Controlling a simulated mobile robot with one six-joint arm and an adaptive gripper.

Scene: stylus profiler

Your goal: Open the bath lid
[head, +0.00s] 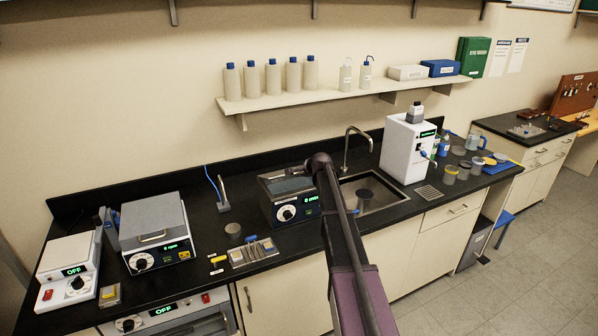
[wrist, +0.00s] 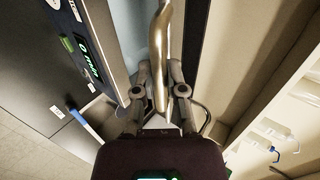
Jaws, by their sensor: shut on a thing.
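The bath (head: 285,212) is a boxy unit with a dark front panel, a knob and a green display, left of the sink. Its grey top (head: 290,186) is partly covered by my arm, and I cannot tell whether the lid is raised. In the wrist view my gripper (wrist: 160,88) is shut on a shiny metal bar handle (wrist: 162,40), which runs up between the two fingers. The bath's panel with its green display (wrist: 80,45) is on the left in that view. In the head view the fingers are hidden by my arm.
The sink (head: 380,193) and its tall tap (head: 350,145) are right of the bath. A shelf (head: 350,93) with bottles (head: 293,76) hangs above.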

